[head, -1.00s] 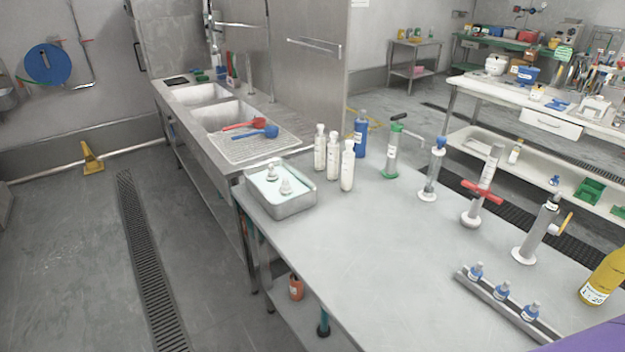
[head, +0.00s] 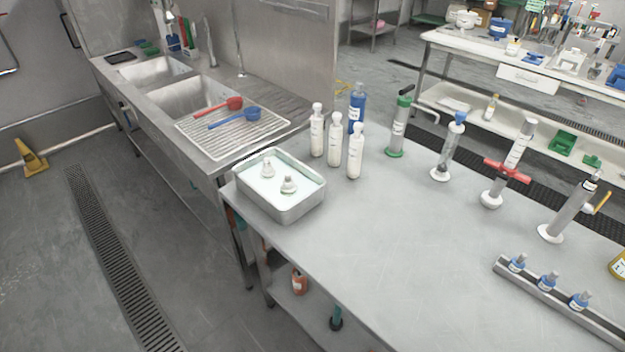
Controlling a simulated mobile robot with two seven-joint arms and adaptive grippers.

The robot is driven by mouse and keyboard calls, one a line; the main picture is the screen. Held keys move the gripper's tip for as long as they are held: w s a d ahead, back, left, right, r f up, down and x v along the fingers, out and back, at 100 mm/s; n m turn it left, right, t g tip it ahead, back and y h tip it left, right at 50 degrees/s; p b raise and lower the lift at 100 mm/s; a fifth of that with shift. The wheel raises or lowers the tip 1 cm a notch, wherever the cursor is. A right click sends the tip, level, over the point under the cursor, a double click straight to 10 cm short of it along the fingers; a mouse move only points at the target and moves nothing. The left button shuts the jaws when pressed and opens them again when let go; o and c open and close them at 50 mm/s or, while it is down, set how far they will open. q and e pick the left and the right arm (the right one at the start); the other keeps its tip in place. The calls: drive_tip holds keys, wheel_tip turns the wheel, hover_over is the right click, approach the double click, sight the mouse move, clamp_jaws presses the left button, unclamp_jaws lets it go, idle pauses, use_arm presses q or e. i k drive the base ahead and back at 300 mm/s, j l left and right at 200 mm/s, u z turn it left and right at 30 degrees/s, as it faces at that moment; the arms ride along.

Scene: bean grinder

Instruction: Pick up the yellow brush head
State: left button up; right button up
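A yellow piece (head: 31,158) stands on the grey floor at the far left, close to the foot of the wall. It has a wide base and a narrow top, and it looks like the yellow brush head, though it is small and I cannot make out bristles. Neither of my grippers shows in the head view.
A steel table (head: 390,240) fills the middle and right, with a metal tray (head: 283,208), white bottles and upright cylinders on it. A sink counter (head: 205,150) stands behind. A floor drain grate (head: 110,260) crosses the open floor at left.

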sight(288, 186)
drive_tip(key=i+j+z, duration=0.25)
drive_tip(key=j+z, duration=0.55)
drive_tip(key=i+j, duration=0.05)
drive_tip(key=j, duration=0.05)
